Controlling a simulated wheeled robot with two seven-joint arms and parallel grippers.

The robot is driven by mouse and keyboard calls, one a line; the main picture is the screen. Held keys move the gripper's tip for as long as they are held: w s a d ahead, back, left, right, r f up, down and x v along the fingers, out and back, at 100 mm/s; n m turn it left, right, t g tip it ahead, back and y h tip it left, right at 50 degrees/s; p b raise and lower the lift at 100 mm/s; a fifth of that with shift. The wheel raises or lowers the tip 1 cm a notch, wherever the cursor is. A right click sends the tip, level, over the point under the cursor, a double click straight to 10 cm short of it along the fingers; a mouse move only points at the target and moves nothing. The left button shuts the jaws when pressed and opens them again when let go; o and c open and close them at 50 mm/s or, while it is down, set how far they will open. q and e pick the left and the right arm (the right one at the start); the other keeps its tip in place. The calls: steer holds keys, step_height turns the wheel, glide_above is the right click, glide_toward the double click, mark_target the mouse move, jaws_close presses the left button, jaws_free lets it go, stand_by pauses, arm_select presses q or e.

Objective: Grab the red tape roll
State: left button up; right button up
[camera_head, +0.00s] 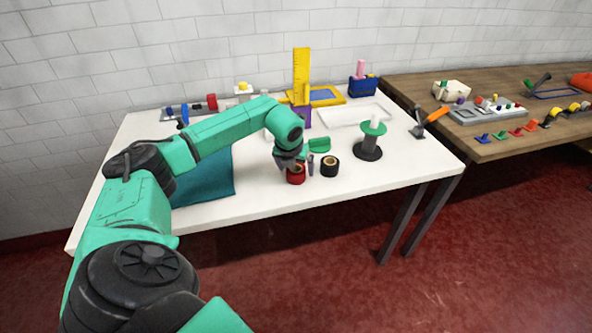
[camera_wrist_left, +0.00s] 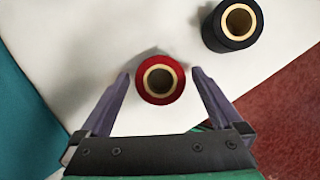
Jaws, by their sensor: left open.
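The red tape roll (camera_head: 296,176) stands on the white table with its hole facing up, near the front edge. In the left wrist view the red tape roll (camera_wrist_left: 160,94) lies between the tips of my left gripper (camera_wrist_left: 160,82), with a gap on both sides. My left gripper (camera_head: 297,166) is open and comes down over the roll from above in the head view, hiding part of its top. A black tape roll (camera_head: 330,166) stands just to the right, and it also shows in the left wrist view (camera_wrist_left: 232,25). My right gripper is not in view.
A teal cloth (camera_head: 208,180) lies left of the roll. A green piece (camera_head: 319,145) lies behind, and a green-topped spool stand (camera_head: 369,140) is to the right. The white table (camera_head: 270,205) ends close in front. A wooden table (camera_head: 440,90) stands at the right.

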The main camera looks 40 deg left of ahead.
arm_select(q)
steer(key=shift+w+a+f, duration=0.1)
steer(key=shift+w+f, duration=0.2)
steer(key=shift+f, duration=0.35)
steer(key=shift+r, duration=0.1)
steer(key=c, duration=1.4)
steer(key=shift+c, duration=0.2)
